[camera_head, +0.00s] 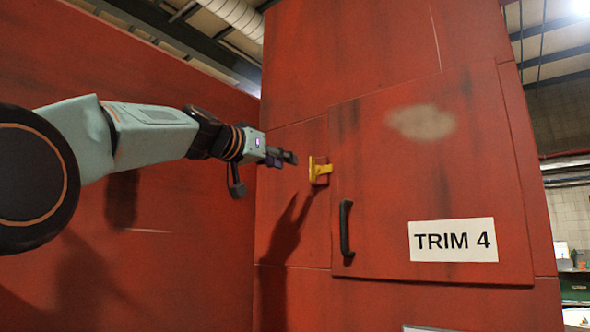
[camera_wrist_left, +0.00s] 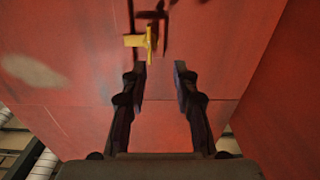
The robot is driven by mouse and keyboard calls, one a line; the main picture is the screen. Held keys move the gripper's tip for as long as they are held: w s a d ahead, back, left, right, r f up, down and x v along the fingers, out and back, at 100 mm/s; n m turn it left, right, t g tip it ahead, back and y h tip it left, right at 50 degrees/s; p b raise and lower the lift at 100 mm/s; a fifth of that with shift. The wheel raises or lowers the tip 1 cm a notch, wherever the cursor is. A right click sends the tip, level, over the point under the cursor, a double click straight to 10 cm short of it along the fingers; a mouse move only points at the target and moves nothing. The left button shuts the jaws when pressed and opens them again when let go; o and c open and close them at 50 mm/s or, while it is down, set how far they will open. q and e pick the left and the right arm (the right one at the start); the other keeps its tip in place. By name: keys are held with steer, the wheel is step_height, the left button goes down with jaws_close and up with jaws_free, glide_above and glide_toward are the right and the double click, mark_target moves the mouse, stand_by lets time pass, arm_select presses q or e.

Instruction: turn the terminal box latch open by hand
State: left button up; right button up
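The yellow latch (camera_head: 320,170) sits on the red terminal box at the left edge of its door (camera_head: 440,180), left of the black door handle (camera_head: 345,228). My left gripper (camera_head: 284,157) is to the left of the latch, a short way off and slightly higher in the head view. In the left wrist view, the gripper (camera_wrist_left: 159,70) is open with nothing between its fingers. The yellow latch (camera_wrist_left: 148,42) shows there just beyond the fingertips, nearer the left finger. No contact shows. My right gripper is in neither view.
The door carries a white TRIM 4 label (camera_head: 453,240) and a pale worn patch (camera_head: 421,122). Another red wall (camera_head: 160,230) runs behind my left arm at the left. The space between gripper and latch looks clear.

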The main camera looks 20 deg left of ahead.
mark_target(311, 166)
arm_select(q)
steer(key=p+x, duration=0.2)
steer(key=d+p+x, duration=0.1)
steer(key=x, duration=0.2)
steer(key=p+x, duration=0.2)
steer(key=x, duration=0.1)
steer(key=shift+s+d+r+p, duration=0.1)
steer(key=shift+s+d+p, duration=0.2)
steer(key=shift+s+d, duration=0.1)
steer(key=shift+d, duration=0.2)
steer(key=shift+s+r, duration=0.1)
steer(key=shift+a, duration=0.6)
steer(key=shift+w+f, duration=0.25)
steer(key=shift+w, duration=0.05)
steer(key=shift+c, duration=0.8)
steer(key=shift+d, duration=0.45)
steer(key=c, duration=0.3)
steer(key=shift+c, duration=0.7)
steer(key=shift+a, duration=0.2)
jaws_close()
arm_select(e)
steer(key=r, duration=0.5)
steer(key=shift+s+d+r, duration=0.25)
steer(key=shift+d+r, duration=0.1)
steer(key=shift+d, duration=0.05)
